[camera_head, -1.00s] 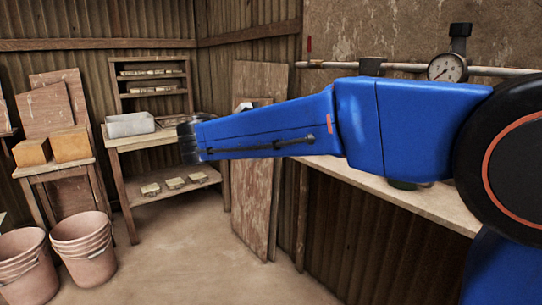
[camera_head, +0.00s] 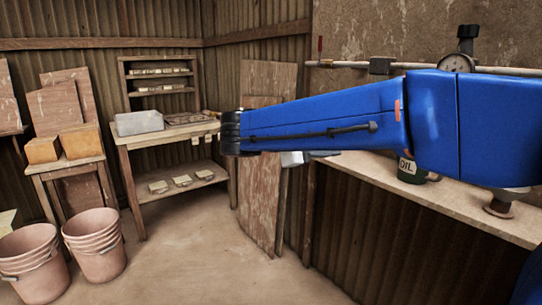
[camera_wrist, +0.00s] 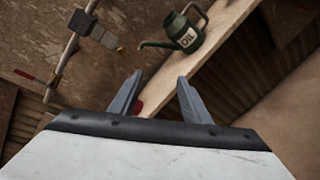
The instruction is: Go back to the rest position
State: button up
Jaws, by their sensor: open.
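My gripper (camera_wrist: 158,100) shows in the wrist view with its two grey fingers apart and nothing between them. It faces a wooden shelf along the wall, with the green oil can (camera_wrist: 187,32) beyond the fingertips. A small red thing lies on the shelf near the left finger, partly hidden.
The oil can (camera_head: 411,170) stands on the shelf below my arm. A pipe with a gauge (camera_head: 457,62) runs along the wall above. Pink buckets (camera_head: 95,245) stand at the left, near a small table with orange blocks (camera_head: 82,142). The floor (camera_head: 210,260) in the middle is clear.

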jog(key=s+d+f+m+g+y, duration=0.4)
jog(key=s+d+f+g+y, duration=0.15)
jog(key=s+d+f, duration=0.95)
jog(key=s+f+m+t+y, duration=0.2)
jog(key=s+f+m+y, duration=0.5)
jog(key=s+f, duration=0.5)
jog(key=shift+s+a+m+y, duration=0.35)
jog(key=shift+s+m, duration=0.55)
jog(key=shift+s, duration=0.4)
jog(key=shift+o, duration=0.3)
